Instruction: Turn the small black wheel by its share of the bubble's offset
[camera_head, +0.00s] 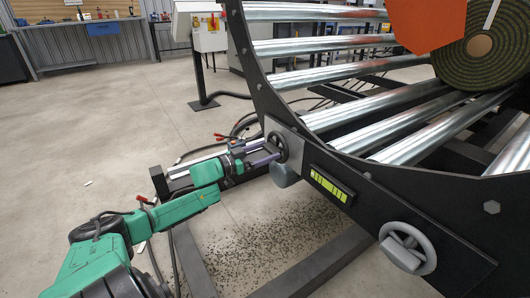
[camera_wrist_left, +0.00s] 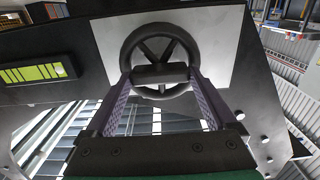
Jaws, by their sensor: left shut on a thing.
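The small black wheel (camera_head: 281,147) sits on a grey plate on the dark side frame of the roller machine. It is large in the left wrist view (camera_wrist_left: 160,28), with a ring, spokes and a dark bar across its lower middle. My left gripper (camera_head: 267,157) is shut on the wheel, its two purple fingers on either side of the bar in the left wrist view (camera_wrist_left: 160,76). The yellow-green level (camera_head: 331,187) is on the frame, right of the wheel; it also shows in the left wrist view (camera_wrist_left: 37,72). My right gripper is out of view.
A larger grey handwheel (camera_head: 408,248) sits lower right on the same frame. Shiny rollers (camera_head: 345,77) and a green turf roll (camera_head: 482,46) lie above. An orange panel (camera_head: 428,22) hangs over them. Dark crumbs (camera_head: 275,240) litter the floor below.

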